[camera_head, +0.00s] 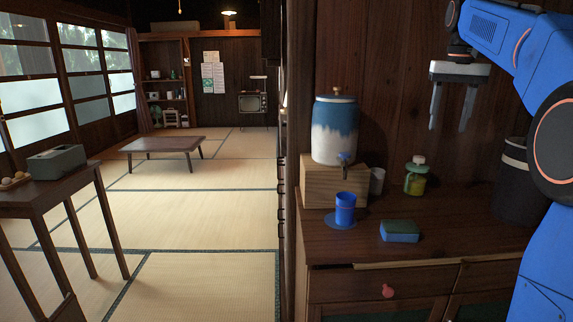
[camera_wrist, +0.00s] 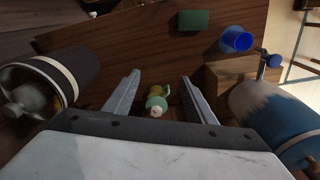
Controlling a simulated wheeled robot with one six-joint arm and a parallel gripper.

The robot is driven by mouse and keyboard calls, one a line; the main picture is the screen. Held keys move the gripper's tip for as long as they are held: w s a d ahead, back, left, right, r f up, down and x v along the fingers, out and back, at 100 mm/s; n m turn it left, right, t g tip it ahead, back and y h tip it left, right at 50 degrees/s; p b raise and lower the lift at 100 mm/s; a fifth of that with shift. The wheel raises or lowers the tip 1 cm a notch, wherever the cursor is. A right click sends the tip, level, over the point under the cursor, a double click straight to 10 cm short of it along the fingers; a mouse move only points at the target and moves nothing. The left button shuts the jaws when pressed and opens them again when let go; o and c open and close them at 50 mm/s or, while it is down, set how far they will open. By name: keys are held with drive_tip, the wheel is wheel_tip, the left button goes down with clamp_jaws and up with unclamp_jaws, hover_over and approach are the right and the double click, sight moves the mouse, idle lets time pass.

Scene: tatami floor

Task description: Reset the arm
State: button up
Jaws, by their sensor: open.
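My blue arm comes in from the right of the head view. My gripper (camera_head: 452,108) hangs above the wooden cabinet top (camera_head: 340,245), its fingers pointing down and apart. In the wrist view my gripper (camera_wrist: 158,85) is open and empty. A green-yellow bottle with a pale cap (camera_head: 416,176) stands on the cabinet below. It shows between the fingers in the wrist view (camera_wrist: 157,101), apart from them.
A blue and white dispenser (camera_head: 334,140) stands on a wooden block (camera_head: 318,183), with a blue cup (camera_head: 345,210) in front. A sponge (camera_head: 399,232), a small pale cup (camera_head: 377,180) and a dark canister (camera_head: 512,185) share the top. The tatami (camera_head: 190,215) at left has open room.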

drive_tip(key=s+a+f+n+t, duration=0.1)
drive_tip(key=s+a+f, duration=0.4)
drive_tip(key=s+f, duration=0.3)
drive_tip(key=s+a+f+n+t, duration=0.1)
drive_tip(key=s+a+f, duration=0.4)
drive_tip(key=s, duration=0.5)
drive_tip(key=s+a+f+t, duration=0.1)
drive_tip(key=s+f, duration=0.7)
drive_tip(key=f, duration=0.2)
drive_tip(key=s+a+f+n+t, duration=0.1)
drive_tip(key=s+a+f, duration=0.1)
drive_tip(key=s+f, duration=0.6)
wheel_tip(320, 180, down, 3)
drive_tip(key=shift+a+r, duration=0.1)
drive_tip(key=shift+a, duration=0.2)
